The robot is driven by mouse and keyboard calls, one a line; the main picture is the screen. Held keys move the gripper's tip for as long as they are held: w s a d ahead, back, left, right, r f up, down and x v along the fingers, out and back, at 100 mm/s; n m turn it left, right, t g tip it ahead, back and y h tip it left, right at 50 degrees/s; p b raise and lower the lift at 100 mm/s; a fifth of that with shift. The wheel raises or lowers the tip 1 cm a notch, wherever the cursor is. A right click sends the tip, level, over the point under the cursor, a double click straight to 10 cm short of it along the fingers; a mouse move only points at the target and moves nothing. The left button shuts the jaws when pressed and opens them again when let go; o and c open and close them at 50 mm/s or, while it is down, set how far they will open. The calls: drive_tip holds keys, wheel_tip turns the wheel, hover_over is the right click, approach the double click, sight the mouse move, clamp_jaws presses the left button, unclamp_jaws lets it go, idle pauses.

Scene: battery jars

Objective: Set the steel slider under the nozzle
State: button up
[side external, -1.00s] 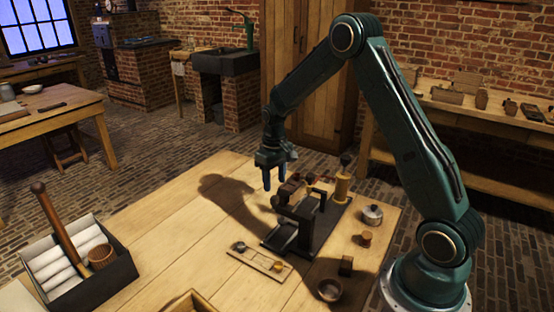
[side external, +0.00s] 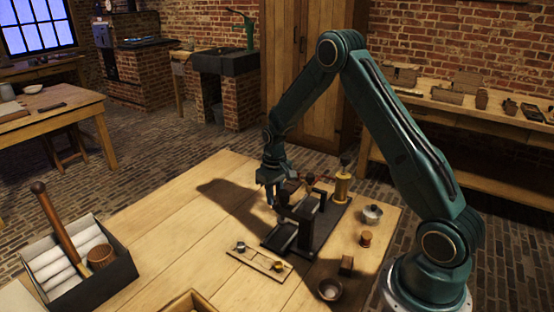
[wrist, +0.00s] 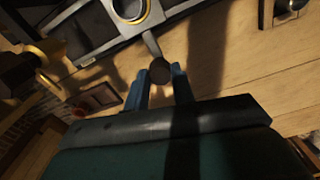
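The dark bench press (side external: 319,210) stands on a dark base on the table in the side view. In the wrist view, a brass-rimmed round piece (wrist: 131,10) sits on its dark track. A short steel rod (wrist: 151,44), seemingly the slider's handle, runs from there to a dark round knob (wrist: 160,71). In the side view my gripper (side external: 273,195) is low at the press's left rear. I cannot clearly make out the nozzle or the whole slider.
A brass column (side external: 342,187) stands behind the press. A narrow wooden tray (side external: 245,257) with small pieces lies in front. A lidded pot (side external: 372,214), spool (side external: 365,239), block (side external: 346,264) and bowl (side external: 330,290) are to the right. The table's left middle is clear.

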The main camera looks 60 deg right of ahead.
clamp_jaws()
drive_tip(key=shift+d, duration=4.35)
drive_tip(key=o, duration=0.6)
unclamp_jaws()
drive_tip(key=shift+o, duration=0.6)
drive_tip(key=shift+a, duration=0.1)
drive_tip(key=shift+r, duration=0.15)
drive_tip(key=shift+r, duration=0.2)
wheel_tip(320, 180, up, 13)
drive_tip(key=shift+r, duration=0.2)
